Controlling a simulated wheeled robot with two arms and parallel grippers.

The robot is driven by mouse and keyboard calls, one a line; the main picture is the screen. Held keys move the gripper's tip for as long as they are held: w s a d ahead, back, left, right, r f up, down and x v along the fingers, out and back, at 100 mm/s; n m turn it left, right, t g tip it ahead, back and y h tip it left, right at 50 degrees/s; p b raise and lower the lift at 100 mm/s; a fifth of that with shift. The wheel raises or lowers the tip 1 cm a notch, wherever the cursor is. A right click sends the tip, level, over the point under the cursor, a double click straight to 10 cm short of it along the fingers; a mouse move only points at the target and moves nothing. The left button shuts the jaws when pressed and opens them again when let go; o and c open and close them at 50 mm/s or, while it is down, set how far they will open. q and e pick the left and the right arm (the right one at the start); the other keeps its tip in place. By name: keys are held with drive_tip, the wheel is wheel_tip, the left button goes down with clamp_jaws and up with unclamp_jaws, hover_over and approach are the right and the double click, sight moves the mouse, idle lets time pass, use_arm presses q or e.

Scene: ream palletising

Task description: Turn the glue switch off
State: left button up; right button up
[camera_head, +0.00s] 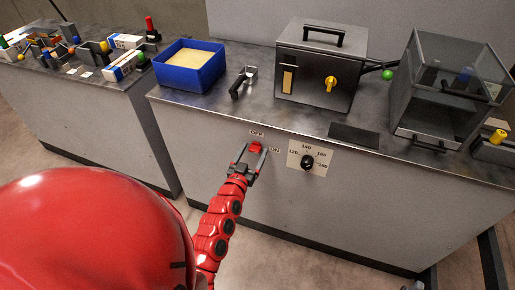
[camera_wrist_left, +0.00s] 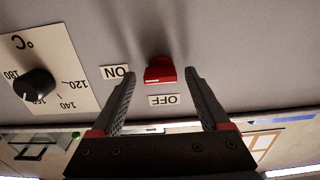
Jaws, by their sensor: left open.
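The glue switch is a small red knob (camera_head: 256,147) on the grey front panel of the counter, and it shows large in the left wrist view (camera_wrist_left: 159,70). An OFF label (camera_head: 257,132) is above it and an ON label (camera_head: 275,150) to its right in the head view. The wrist view shows them upside down. My left gripper (camera_head: 252,158) is open, with one finger on either side of the knob in the wrist view (camera_wrist_left: 162,77). I cannot tell whether the fingers touch it or which label the knob points to. My right gripper is not seen.
A black temperature dial (camera_head: 307,162) sits on a white scale just right of the switch. On the counter above are a blue tray (camera_head: 190,68), a dark metal box (camera_head: 318,75) and a clear-sided case (camera_head: 440,90). The panel left of the switch is clear.

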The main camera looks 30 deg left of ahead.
use_arm(q)
clamp_jaws()
idle(0.5)
drive_tip(key=shift+n, duration=0.4)
drive_tip(key=n+b, duration=0.1)
drive_tip(key=n, duration=0.1)
drive_tip(key=shift+a+f+n, duration=0.1)
drive_tip(key=shift+a+n, duration=0.05)
drive_tip(key=shift+n, duration=0.25)
drive_tip(key=n+b, duration=0.2)
drive_tip(key=n, duration=0.3)
drive_tip(key=shift+s+a, duration=0.1)
drive_tip(key=n+b, duration=0.1)
drive_tip(key=n, duration=0.4)
drive_tip(key=shift+a, duration=0.1)
drive_tip(key=shift+n, duration=2.2)
